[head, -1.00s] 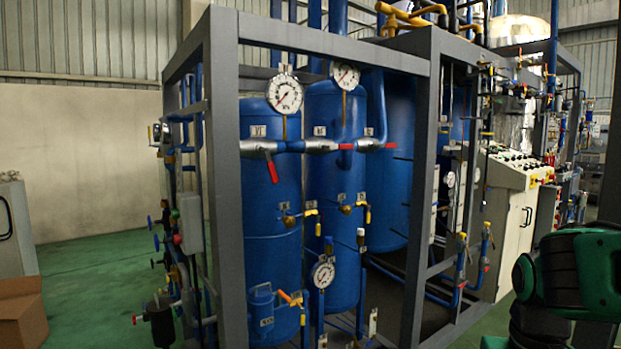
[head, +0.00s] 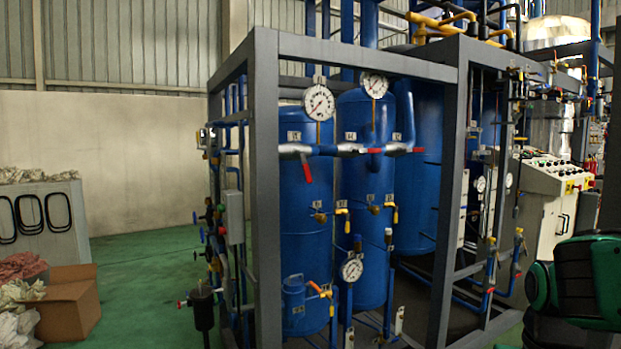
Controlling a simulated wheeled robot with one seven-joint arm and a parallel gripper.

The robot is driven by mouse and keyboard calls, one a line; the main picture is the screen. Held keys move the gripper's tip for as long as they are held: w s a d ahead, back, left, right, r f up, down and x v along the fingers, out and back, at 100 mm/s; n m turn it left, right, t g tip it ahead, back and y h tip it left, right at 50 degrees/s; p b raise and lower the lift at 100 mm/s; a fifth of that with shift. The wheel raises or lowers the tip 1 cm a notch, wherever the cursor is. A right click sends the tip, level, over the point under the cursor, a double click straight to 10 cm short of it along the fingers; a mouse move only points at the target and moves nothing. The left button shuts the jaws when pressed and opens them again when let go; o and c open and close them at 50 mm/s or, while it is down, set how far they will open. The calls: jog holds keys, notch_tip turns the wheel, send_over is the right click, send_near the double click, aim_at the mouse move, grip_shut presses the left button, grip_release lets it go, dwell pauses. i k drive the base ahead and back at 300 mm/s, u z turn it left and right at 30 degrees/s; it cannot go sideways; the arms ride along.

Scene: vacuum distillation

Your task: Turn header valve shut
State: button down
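A blue header pipe (head: 350,149) with silver valve bodies runs across the front of two tall blue tanks. One header valve has a red lever (head: 307,172) that hangs down, slightly tilted, at the left tank (head: 305,220). Another red lever (head: 418,149) lies nearly level at the right end of the header. I cannot tell which of the two is meant. A green and black part of my arm shows at the lower right, well apart from the valves. My gripper is not in view.
A grey frame post (head: 267,200) stands in front of the tanks, left of the header. Small valves stick out at the frame's left side. A cardboard box (head: 68,305) and a grey cabinet (head: 45,225) stand at the left. Green floor (head: 140,270) between is clear.

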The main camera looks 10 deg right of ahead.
aim_at(305, 169)
jog(key=i, duration=0.9)
jog(key=z, duration=0.1)
